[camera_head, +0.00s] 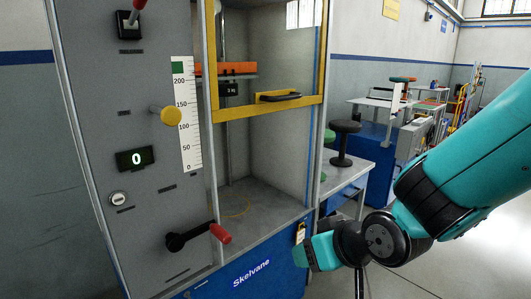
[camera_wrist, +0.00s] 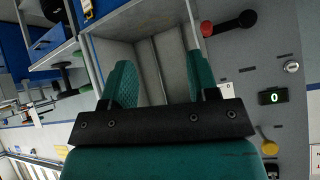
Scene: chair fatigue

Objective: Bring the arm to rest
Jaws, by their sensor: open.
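My gripper (camera_head: 316,253) is at the end of my teal arm, which reaches in from the right in the head view. It is in front of the blue lower front of the Skelvane test machine (camera_head: 275,272). In the wrist view, which is upside down, my gripper (camera_wrist: 162,82) shows two teal fingers set well apart. Nothing is between them, and the machine's open chamber lies beyond. In the head view the fingers overlap, so the gap between them is hidden.
The machine's grey panel has a red-ended crank lever (camera_head: 220,233), a yellow knob (camera_head: 171,116) and a display reading 0 (camera_head: 135,159). A yellow-framed guard (camera_head: 265,108) is above the chamber opening. A padlock (camera_head: 300,233) hangs near my gripper. A table with a black stool (camera_head: 343,142) stands behind.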

